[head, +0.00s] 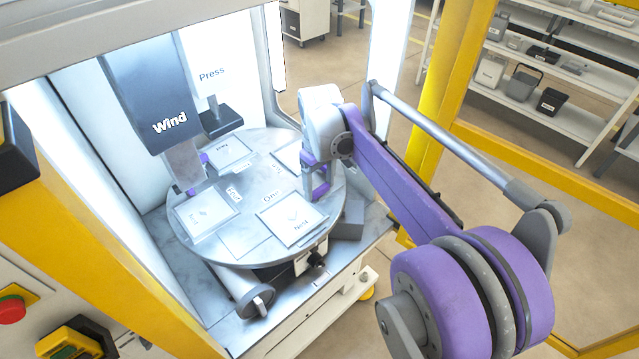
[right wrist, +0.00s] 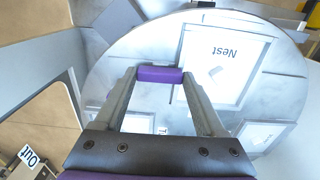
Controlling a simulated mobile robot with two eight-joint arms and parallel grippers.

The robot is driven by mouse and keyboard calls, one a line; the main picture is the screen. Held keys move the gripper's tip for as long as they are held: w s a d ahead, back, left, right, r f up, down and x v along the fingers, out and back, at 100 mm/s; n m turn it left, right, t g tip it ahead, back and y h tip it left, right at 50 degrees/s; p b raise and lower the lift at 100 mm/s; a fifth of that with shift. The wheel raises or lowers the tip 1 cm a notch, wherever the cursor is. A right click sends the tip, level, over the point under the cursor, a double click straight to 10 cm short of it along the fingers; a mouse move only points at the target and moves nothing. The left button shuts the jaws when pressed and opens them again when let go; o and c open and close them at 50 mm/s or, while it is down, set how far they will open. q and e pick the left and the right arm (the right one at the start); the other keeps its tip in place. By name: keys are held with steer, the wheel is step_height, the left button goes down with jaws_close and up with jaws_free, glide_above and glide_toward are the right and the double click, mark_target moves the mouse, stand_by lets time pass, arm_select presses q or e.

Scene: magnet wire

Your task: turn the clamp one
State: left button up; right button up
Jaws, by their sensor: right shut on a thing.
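The round grey turntable (head: 262,180) fills the middle of the cell, with square plates and labels on it. The "One" label (head: 270,196) lies between the disc's centre and a "Nest" plate (head: 297,225). My right gripper (head: 318,182) is at the disc's right side, close to that label. In the right wrist view its two grey fingers are shut on a purple piece (right wrist: 160,74) that spans between their tips. I cannot tell whether this piece is the handle of clamp one; the clamp's body is not clear. My left gripper is not in view.
The dark "Wind" unit (head: 150,95) hangs over the disc's far left. The "Press" unit (head: 215,115) stands at the back. A grey cylinder (head: 245,290) lies under the front edge. Yellow frame posts (head: 440,110) bound the right side.

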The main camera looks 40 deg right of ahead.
mark_target(319, 189)
stand_by(0.4)
steer(key=o, duration=1.3)
step_height(319, 189, up, 11)
steer(key=shift+f+p, duration=0.1)
steer(key=shift+p, duration=0.25)
